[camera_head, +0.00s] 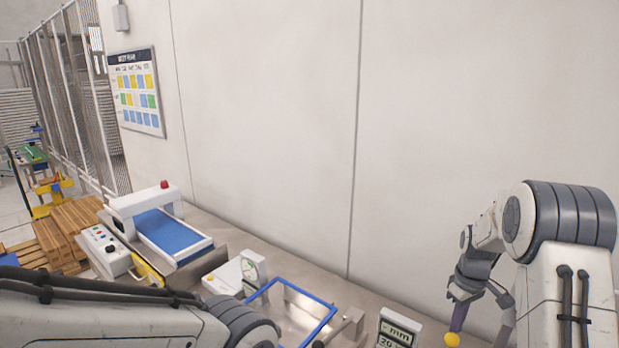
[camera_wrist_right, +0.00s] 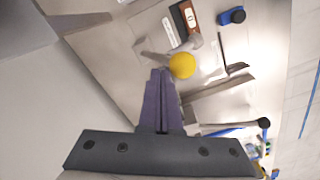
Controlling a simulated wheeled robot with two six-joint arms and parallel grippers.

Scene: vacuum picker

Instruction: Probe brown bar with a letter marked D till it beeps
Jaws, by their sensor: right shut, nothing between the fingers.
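My right gripper (camera_wrist_right: 160,74) is shut and empty; its two purple fingers lie together in the right wrist view. A yellow ball (camera_wrist_right: 182,66) with a grey part around it shows just beyond the fingertips; I cannot tell whether it touches them. A brown bar (camera_wrist_right: 178,20) with a white label lies past the ball on the metal surface, apart from the gripper. Its letter is too small to read. In the head view the right gripper is at the lower right, above the yellow ball (camera_head: 452,340). My left arm comes in from the left; its gripper is out of view.
A blue-rimmed metal tray (camera_head: 318,330), a white dial gauge (camera_head: 252,268) and a display marked mm (camera_head: 398,330) stand along the bench. A white machine with a blue belt (camera_head: 172,235) is further left.

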